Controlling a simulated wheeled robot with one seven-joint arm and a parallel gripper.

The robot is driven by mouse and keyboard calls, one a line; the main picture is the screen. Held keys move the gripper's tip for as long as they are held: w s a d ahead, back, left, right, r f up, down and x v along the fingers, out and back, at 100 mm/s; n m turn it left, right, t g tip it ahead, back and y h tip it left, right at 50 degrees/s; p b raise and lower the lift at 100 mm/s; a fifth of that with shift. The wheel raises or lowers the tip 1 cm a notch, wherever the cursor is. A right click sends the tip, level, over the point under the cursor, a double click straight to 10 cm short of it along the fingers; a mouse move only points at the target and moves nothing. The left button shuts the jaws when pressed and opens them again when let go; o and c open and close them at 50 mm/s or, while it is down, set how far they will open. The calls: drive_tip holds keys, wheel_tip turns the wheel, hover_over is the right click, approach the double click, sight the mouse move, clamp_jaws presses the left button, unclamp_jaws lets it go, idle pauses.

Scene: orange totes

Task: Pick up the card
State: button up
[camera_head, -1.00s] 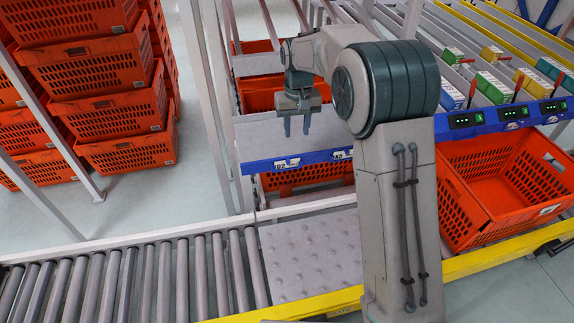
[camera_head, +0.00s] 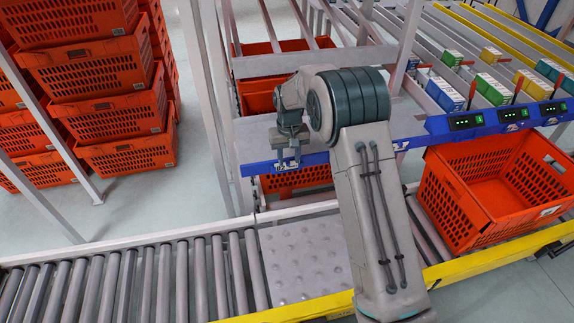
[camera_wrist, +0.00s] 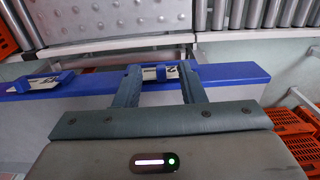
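A small white card (camera_wrist: 154,73) sits in a holder with dark blue ends on the blue shelf edge (camera_wrist: 228,71). My gripper (camera_wrist: 160,70) is open, its two fingers spread to either side of this card in the wrist view. I cannot tell whether the fingertips touch the holder. In the head view my gripper (camera_head: 288,158) is low at the left part of the blue edge and mostly hides the card there. A second white card (camera_wrist: 42,82) sits farther left on the edge in the wrist view.
A grey shelf surface lies behind the blue edge. A roller conveyor (camera_head: 130,280) and a studded plate (camera_head: 300,265) lie in front and below. An orange tote (camera_head: 480,230) stands at right, with stacked totes (camera_head: 95,75) at left. Small boxes (camera_head: 445,95) sit on the rack lanes.

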sight(288, 163)
drive_tip(key=shift+w+a+f, duration=0.1)
drive_tip(key=shift+w+f, duration=0.05)
drive_tip(key=shift+f, duration=0.8)
drive_tip(key=shift+w+f, duration=0.1)
drive_tip(key=shift+f, duration=0.8)
clamp_jaws()
drive_tip(key=shift+r, duration=0.2)
drive_tip(key=shift+r, duration=0.25)
wheel_tip(288, 163, up, 4)
drive_tip(key=shift+f, duration=0.25)
drive_tip(key=w+d+r, duration=0.3)
drive_tip(key=d+r, duration=0.3)
drive_tip(key=d, duration=0.5)
drive_tip(key=shift+w+r, duration=0.15)
drive_tip(key=shift+r, duration=0.2)
